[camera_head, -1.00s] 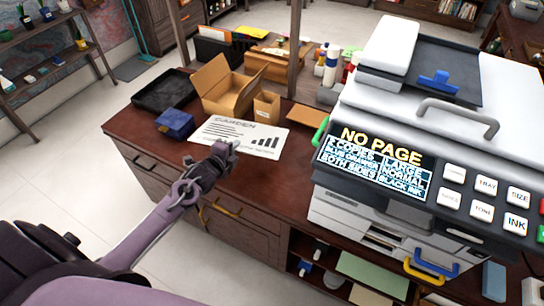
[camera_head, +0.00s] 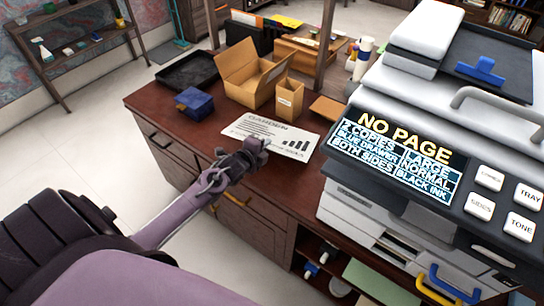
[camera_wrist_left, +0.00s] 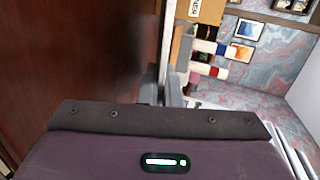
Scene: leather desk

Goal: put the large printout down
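The large printout (camera_head: 270,136) is a white sheet with a heading, lines of text and a small black bar chart. It is level over the desk (camera_head: 215,140), in front of the cardboard box. My left gripper (camera_head: 258,149) is shut on its near edge. In the left wrist view, the fingers (camera_wrist_left: 172,92) are close together, with a thin pale strip running out beyond them, beside the dark desk top. I cannot tell whether the sheet touches the desk. My right gripper is out of view.
An open cardboard box (camera_head: 250,75), a small carton (camera_head: 289,98), a blue box (camera_head: 194,103) and a black tray (camera_head: 188,70) stand behind the printout. The printer (camera_head: 440,150) stands at the right; its screen reads "NO PAGE". The desk's front left is bare.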

